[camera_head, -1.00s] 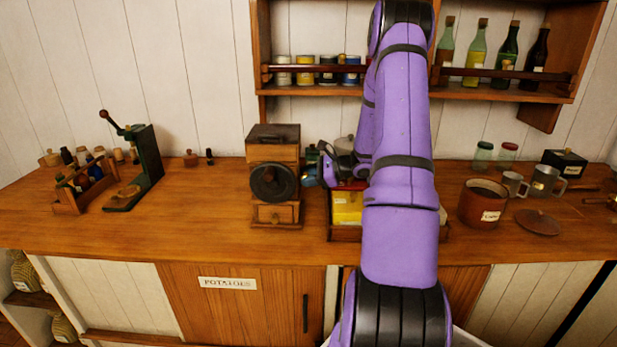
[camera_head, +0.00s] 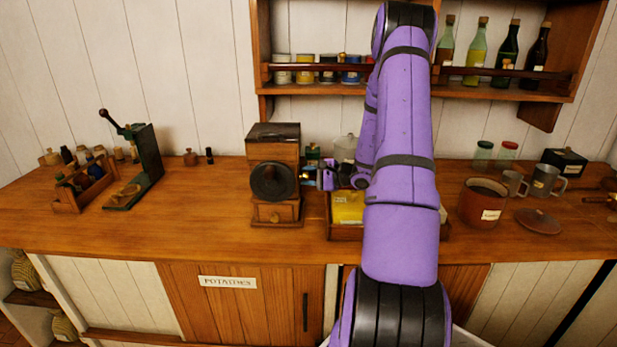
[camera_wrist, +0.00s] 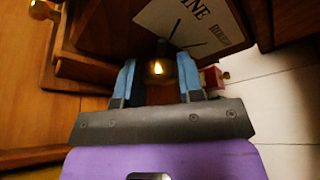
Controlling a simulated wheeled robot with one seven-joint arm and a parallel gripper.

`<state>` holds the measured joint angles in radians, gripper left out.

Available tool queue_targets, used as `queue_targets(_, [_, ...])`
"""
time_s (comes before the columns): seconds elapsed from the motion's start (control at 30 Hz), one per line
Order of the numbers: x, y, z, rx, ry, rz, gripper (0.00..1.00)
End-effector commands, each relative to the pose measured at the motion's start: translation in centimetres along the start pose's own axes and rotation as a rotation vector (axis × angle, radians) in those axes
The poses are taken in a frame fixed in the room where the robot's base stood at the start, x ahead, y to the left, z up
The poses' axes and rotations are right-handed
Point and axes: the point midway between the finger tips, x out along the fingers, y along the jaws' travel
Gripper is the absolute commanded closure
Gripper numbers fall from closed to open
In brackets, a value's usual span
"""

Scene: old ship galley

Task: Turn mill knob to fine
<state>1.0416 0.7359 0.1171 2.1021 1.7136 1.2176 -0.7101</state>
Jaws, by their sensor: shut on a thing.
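The wooden mill (camera_head: 274,145) stands upright on the counter, with a black round wheel (camera_head: 272,182) on its front and a small drawer below. My gripper (camera_head: 308,177) is at the mill's right side. In the wrist view, the blue fingers of my gripper (camera_wrist: 157,82) are shut on the mill knob (camera_wrist: 158,68), a dark round piece with a bright glint. A pale label (camera_wrist: 190,25) with black lines and letters ending in "INE" lies just behind the knob. The knob's pointer direction cannot be made out.
A wooden tray with a yellow packet (camera_head: 347,207) stands right of the mill, under my arm. A brown pot (camera_head: 482,203) and mugs are farther right. A green lever press (camera_head: 146,165) and a bottle carrier (camera_head: 82,188) are at left.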

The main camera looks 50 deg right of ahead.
Motion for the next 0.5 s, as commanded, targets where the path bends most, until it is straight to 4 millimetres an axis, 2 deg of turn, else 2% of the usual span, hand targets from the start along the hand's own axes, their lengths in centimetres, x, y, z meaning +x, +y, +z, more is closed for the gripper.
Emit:
queue_targets(0.37, [-0.06,0.05,-0.06,-0.003,0.002,-0.001,0.89])
queue_targets(0.4, [-0.06,0.05,-0.06,-0.003,0.001,-0.001,0.58])
queue_targets(0.5, [-0.05,0.04,-0.05,-0.003,0.001,-0.001,0.4])
